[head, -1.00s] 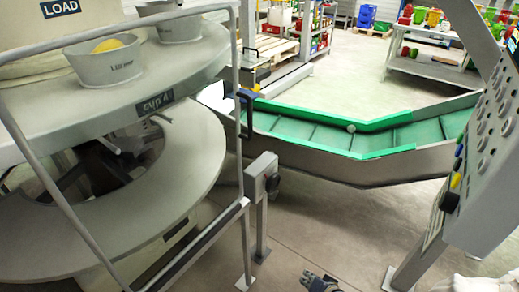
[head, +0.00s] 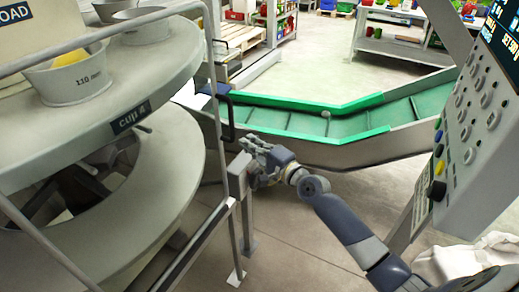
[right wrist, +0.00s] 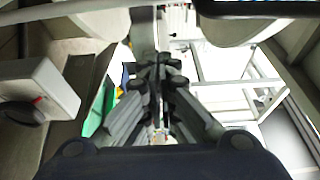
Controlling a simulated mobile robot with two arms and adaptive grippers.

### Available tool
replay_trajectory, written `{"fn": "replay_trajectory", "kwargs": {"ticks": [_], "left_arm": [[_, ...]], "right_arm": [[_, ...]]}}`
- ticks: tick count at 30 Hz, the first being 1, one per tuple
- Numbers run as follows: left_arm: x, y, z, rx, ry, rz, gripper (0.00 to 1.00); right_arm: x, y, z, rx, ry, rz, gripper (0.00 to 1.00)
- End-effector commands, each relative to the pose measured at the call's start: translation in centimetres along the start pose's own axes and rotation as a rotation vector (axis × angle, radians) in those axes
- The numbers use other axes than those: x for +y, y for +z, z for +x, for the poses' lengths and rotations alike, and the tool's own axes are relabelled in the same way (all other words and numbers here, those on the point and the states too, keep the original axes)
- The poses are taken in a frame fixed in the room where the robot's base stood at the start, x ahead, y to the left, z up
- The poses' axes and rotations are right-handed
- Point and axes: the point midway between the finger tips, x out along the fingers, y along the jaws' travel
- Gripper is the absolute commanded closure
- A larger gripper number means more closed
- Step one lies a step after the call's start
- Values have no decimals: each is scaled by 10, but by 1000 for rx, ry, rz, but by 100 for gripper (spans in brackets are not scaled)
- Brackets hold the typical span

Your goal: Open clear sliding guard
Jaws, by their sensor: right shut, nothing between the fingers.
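The guard is a grey tubular frame (head: 213,75) in front of the round machine at left in the head view; any clear panel in it is hard to make out. A dark handle (head: 229,118) stands at the frame's right post. My right gripper (head: 248,146) is shut and empty, just below and right of this handle, in front of the grey box on a short post; I cannot tell whether it touches either. In the right wrist view its closed fingers (right wrist: 160,72) point ahead with nothing between them. My left gripper is not in view.
The grey box (head: 238,176) on its post is close to my right gripper; it likely shows with a black knob in the right wrist view (right wrist: 38,85). A green conveyor (head: 300,122) lies behind. A control panel (head: 470,150) stands at right. Cups (head: 68,82) sit on the machine.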

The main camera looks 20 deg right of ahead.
Motion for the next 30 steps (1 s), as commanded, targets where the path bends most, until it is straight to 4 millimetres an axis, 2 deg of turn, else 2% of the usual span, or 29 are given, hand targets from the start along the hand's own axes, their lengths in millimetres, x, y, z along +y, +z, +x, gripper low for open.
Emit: {"fn": "replay_trajectory", "kwargs": {"ticks": [6, 9, 15, 30], "left_arm": [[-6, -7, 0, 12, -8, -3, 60], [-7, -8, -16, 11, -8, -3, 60], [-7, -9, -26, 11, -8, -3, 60], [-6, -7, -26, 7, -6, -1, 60]], "right_arm": [[-1, 0, 38, 0, -1, -2, 100], [-3, 16, 30, -1, 3, 2, 100], [-2, 33, 24, 0, 1, 0, 100], [1, 37, 22, 1, 1, -2, 100]]}}
